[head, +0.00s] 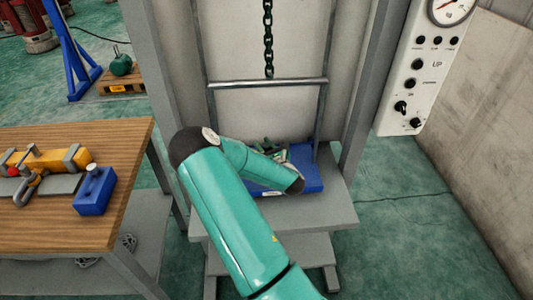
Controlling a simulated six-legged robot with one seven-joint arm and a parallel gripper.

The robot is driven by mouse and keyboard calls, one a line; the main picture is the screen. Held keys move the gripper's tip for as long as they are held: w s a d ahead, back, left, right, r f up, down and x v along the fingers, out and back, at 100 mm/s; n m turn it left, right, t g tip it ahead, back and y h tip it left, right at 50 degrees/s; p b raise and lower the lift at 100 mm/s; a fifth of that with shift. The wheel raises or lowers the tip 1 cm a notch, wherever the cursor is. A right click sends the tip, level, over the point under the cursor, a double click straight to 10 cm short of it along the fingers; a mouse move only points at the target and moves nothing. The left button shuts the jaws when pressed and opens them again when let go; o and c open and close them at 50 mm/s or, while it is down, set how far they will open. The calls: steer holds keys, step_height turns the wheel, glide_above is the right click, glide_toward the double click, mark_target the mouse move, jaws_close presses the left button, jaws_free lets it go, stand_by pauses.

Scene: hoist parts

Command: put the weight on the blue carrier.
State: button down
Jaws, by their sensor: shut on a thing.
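The blue carrier (312,177) is a flat blue platform at the bottom of a metal frame, over a grey stand in the middle of the head view. My green arm crosses in front of it and hides its left part. My gripper (284,157) is low over the carrier, mostly hidden behind my own forearm. It is shut on the weight, of which I can make out little. I cannot tell whether the weight touches the carrier.
The frame's crossbar (268,84) hangs under a dark chain (268,40), between grey posts. A wooden table (70,225) at left bears a yellow tool (45,162) and a blue block (95,190). A control panel (422,70) is at right. Green floor is clear at lower right.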

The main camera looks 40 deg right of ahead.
steer(key=shift+s+d+f, duration=0.1)
steer(key=shift+d+f, duration=0.6)
steer(key=shift+f, duration=1.5)
steer(key=shift+f, duration=0.15)
steer(key=c, duration=1.1)
jaws_free()
steer(key=shift+f, duration=0.1)
